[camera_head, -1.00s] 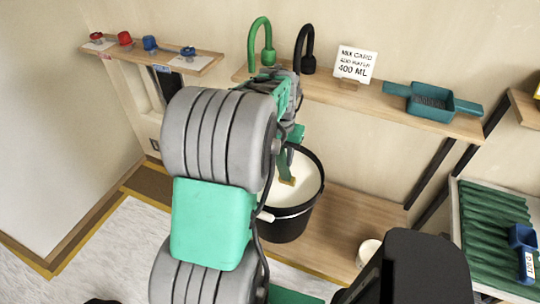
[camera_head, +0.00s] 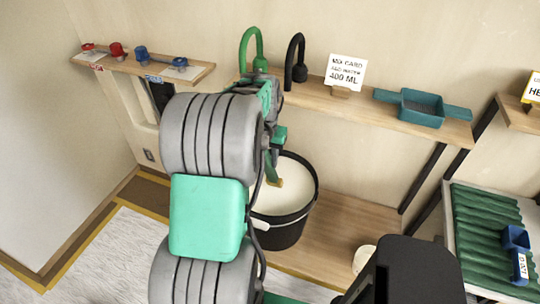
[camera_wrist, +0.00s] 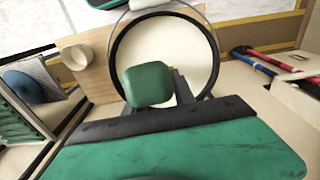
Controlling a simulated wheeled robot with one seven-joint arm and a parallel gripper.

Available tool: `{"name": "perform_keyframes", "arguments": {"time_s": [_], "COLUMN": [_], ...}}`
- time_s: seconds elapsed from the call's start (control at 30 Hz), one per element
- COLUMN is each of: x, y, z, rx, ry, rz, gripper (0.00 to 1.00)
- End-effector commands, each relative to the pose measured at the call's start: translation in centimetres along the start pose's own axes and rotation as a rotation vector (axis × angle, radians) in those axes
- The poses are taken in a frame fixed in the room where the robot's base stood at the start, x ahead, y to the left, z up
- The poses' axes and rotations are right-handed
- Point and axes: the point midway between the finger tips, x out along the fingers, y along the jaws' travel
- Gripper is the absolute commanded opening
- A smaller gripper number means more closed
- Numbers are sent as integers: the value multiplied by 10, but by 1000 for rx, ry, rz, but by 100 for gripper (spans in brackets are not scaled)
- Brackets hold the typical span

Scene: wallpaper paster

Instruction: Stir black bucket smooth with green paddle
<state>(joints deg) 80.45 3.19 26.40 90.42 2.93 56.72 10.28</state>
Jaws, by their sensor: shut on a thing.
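The black bucket (camera_head: 284,232) stands on the low wooden platform, holding a smooth-looking cream-white mix (camera_head: 292,181). The green paddle (camera_head: 270,169) reaches down into the bucket, with its tan lower end at the mix near the left-middle. My arm hides the bucket's left side. In the wrist view the bucket's dark rim (camera_wrist: 214,60) circles the mix. The paddle's green top (camera_wrist: 148,84) shows before it, between the dark fingers of my gripper (camera_wrist: 155,98). My gripper is shut on the paddle above the bucket.
A shelf behind carries a green tap (camera_head: 251,48), a black tap (camera_head: 295,60), a 400 ML card (camera_head: 346,72) and a teal tray (camera_head: 421,107). A small pale cup (camera_head: 364,259) stands right of the bucket. A green ribbed tray (camera_head: 485,225) is at far right.

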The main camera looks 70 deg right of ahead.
Motion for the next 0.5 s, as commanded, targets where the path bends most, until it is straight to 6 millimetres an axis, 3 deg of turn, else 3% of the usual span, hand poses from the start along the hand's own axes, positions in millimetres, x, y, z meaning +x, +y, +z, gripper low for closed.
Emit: {"name": "perform_keyframes", "arguments": {"time_s": [0.2, 0.5], "x": [-3, -37], "y": [0, 0], "z": [0, 10], "rx": [0, 0], "ry": [2, 3], "rz": [0, -1], "gripper": [0, 0]}}
